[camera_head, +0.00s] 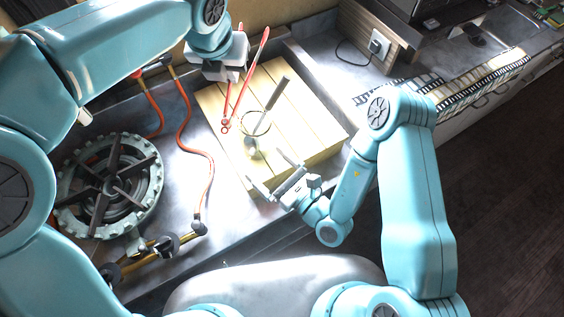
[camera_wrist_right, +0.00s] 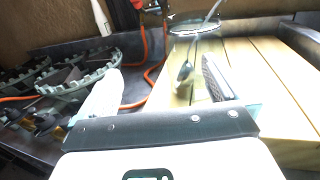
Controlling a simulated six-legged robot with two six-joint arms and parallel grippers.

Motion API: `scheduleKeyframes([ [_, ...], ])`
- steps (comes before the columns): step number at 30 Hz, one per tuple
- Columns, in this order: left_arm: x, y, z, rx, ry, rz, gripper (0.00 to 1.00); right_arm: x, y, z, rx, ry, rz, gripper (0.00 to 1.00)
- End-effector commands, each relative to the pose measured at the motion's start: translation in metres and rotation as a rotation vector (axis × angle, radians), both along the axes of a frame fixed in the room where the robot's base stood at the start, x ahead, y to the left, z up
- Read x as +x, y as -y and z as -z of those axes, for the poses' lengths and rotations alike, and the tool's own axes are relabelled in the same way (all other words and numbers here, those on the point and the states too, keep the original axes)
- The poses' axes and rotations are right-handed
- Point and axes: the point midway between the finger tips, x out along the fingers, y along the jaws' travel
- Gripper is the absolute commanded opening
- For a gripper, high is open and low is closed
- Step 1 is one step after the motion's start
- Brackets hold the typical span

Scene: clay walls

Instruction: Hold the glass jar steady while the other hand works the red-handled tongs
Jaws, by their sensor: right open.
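The glass jar (camera_head: 256,124) is clear and stands on a pale wooden board; its rim also shows in the right wrist view (camera_wrist_right: 197,26). A grey-handled utensil (camera_head: 277,93) leans in it. The red-handled tongs (camera_head: 251,68) are at my left gripper (camera_head: 222,70), above and left of the jar, their lower ends near the board's left side. Whether the left jaws grip them is hidden. My right gripper (camera_head: 267,170) is open and empty, just below the jar and apart from it. Its fingers also show in the right wrist view (camera_wrist_right: 158,85), pointing toward the board.
The slatted wooden board (camera_head: 310,130) lies in a grey metal tray. A round burner (camera_head: 112,185) with a toothed rim stands at left, with an orange hose (camera_head: 183,130) and brass valve parts nearby. A socket box (camera_head: 378,43) and film strips (camera_head: 455,95) lie at upper right.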

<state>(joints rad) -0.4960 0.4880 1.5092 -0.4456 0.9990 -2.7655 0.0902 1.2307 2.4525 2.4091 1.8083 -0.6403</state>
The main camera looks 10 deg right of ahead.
Motion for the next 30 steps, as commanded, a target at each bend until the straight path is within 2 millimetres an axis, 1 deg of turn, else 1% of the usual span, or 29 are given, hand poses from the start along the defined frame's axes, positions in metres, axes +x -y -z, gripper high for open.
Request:
scheduleKeyframes([
  [1, 0.0, 0.0, 0.0, 0.0, 0.001, 0.0, 0.0, 0.003, 0.008, 0.005, -0.004, -0.013, 0.06, 1.0],
  [3, 0.0, 0.0, 0.0, 0.0, 0.001, 0.0, 0.0, 0.007, 0.018, 0.009, -0.013, -0.024, 0.128, 1.0],
  [6, 0.0, 0.0, 0.0, 0.0, 0.001, 0.0, 0.0, 0.011, 0.027, 0.012, -0.022, -0.028, 0.182, 1.0],
  [8, 0.0, 0.0, 0.0, 0.0, 0.001, 0.0, 0.0, 0.014, 0.028, 0.013, -0.026, -0.026, 0.195, 1.0],
  [11, 0.0, 0.0, 0.0, 0.0, 0.001, 0.0, 0.0, 0.025, 0.023, 0.013, -0.028, -0.025, 0.198, 1.0],
  [18, 0.0, 0.0, 0.0, 0.0, 0.001, 0.0, 0.0, 0.069, 0.001, 0.012, -0.025, -0.022, 0.197, 1.0],
  [24, 0.0, 0.0, 0.0, 0.0, 0.001, 0.0, 0.0, 0.101, -0.014, 0.013, -0.026, -0.026, 0.197, 1.0],
  [27, 0.0, 0.0, 0.0, 0.0, 0.001, 0.0, 0.0, 0.111, -0.019, 0.013, -0.025, -0.028, 0.196, 1.0],
  [30, 0.0, 0.0, 0.0, 0.0, 0.001, 0.0, 0.0, 0.117, -0.022, 0.013, -0.025, -0.028, 0.196, 1.0],
])
